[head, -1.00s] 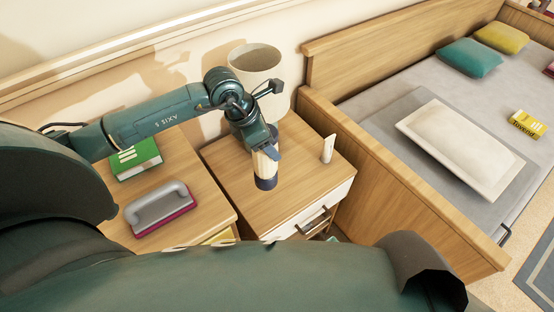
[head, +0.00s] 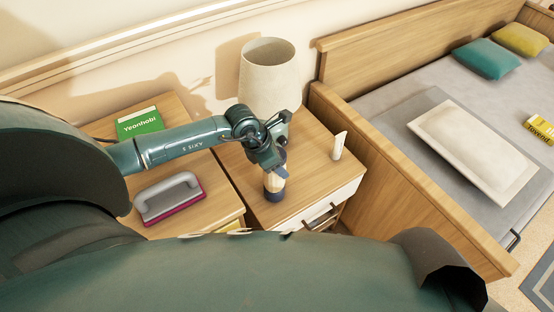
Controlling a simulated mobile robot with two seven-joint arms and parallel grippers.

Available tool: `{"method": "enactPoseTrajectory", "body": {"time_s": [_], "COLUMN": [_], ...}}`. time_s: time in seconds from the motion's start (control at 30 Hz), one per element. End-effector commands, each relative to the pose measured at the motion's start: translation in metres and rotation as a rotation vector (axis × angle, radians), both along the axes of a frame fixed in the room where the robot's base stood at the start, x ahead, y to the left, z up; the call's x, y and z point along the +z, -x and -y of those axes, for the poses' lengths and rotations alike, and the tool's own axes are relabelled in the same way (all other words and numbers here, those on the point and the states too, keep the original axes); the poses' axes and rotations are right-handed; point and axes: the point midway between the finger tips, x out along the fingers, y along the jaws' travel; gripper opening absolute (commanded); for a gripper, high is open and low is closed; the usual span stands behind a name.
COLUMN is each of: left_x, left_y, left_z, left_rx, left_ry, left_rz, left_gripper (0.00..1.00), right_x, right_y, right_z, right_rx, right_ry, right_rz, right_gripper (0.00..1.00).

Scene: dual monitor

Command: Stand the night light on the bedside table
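The night light (head: 274,185) is a small cylinder with a cream body and a dark blue base. It is roughly upright over the front left part of the bedside table (head: 318,180), a wooden top with a white drawer front. My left gripper (head: 277,168) reaches down from above and its fingers are around the upper part of the night light, hiding its top. I cannot tell whether the base touches the tabletop. My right gripper is not in view.
A large beige lamp (head: 268,75) stands at the back of the table, and a white tube (head: 339,146) stands at its right. On the left surface are a green book (head: 140,123) and a grey-handled brush (head: 168,198). The bed's wooden side (head: 400,185) borders the table.

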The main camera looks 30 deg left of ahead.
Motion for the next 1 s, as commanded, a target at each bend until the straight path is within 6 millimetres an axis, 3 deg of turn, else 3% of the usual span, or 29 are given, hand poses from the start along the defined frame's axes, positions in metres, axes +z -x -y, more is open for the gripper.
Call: {"method": "enactPoseTrajectory", "body": {"time_s": [0.17, 0.2, 0.43, 0.77, 1.0], "left_x": [-0.002, -0.002, -0.002, 0.003, 0.040], "left_y": [-0.001, 0.000, 0.000, 0.000, 0.012], "left_z": [0.000, 0.000, 0.000, -0.001, -0.013], "left_rx": [0.000, 0.000, 0.001, 0.001, 0.000], "left_ry": [0.001, -0.001, -0.001, -0.001, -0.004], "left_rz": [0.002, 0.001, 0.000, 0.000, 0.004], "left_gripper": [0.09, 0.58, 0.77, 0.79, 0.79], "right_x": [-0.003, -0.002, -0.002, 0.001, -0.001], "right_y": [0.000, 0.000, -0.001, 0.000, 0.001], "right_z": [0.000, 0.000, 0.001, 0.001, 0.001], "right_rx": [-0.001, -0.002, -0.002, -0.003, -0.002], "right_ry": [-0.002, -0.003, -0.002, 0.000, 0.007], "right_rz": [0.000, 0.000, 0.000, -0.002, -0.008], "right_gripper": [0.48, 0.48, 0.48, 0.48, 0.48]}}
